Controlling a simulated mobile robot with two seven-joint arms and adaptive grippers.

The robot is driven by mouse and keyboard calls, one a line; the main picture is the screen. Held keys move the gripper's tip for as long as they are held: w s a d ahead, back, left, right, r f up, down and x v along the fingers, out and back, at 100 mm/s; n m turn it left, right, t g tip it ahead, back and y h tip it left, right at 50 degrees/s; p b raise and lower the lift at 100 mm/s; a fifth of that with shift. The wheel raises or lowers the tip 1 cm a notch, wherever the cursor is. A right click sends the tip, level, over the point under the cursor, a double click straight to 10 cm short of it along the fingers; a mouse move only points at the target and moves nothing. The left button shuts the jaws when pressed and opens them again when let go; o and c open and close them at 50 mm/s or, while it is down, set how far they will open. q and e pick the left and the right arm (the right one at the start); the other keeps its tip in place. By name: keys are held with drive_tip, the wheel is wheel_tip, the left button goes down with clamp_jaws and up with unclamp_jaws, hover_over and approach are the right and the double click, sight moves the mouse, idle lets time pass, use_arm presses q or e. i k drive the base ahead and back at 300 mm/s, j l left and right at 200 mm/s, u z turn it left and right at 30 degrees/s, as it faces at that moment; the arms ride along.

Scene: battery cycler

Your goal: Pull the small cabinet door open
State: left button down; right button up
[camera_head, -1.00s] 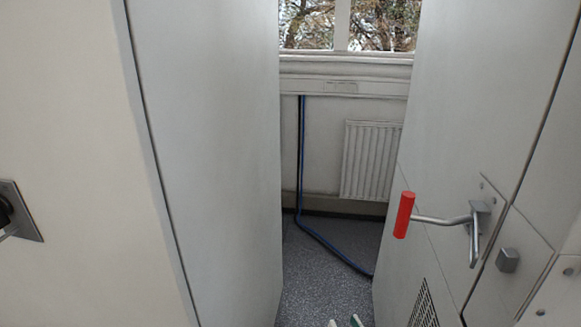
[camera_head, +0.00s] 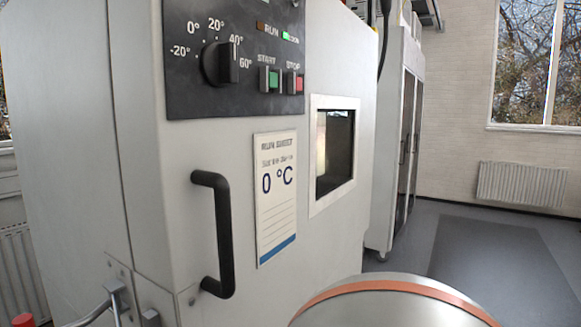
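A grey cabinet (camera_head: 75,130) fills the left and middle of the head view. Its front face carries a black vertical bar handle (camera_head: 224,235), a small framed window (camera_head: 334,150) and a paper sheet reading 0 °C (camera_head: 277,195). The front shows no open gap that I can make out. I cannot tell for certain which panel is the small door. At the lower left a metal lever handle (camera_head: 100,310) with a red grip (camera_head: 23,320) is partly cut off by the picture's edge. Neither of my grippers is in view, and nothing is seen holding a handle.
A black control panel (camera_head: 180,55) with a dial and START and STOP buttons sits above the handle. A taller cabinet (camera_head: 400,130) stands behind to the right. Grey floor lies open at the right, before a radiator (camera_head: 522,184) and a window (camera_head: 523,62).

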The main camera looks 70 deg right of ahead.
sight(188, 184)
drive_tip(key=z, duration=2.5)
drive_tip(key=k+l, duration=0.25)
drive_tip(key=l+z, duration=0.05)
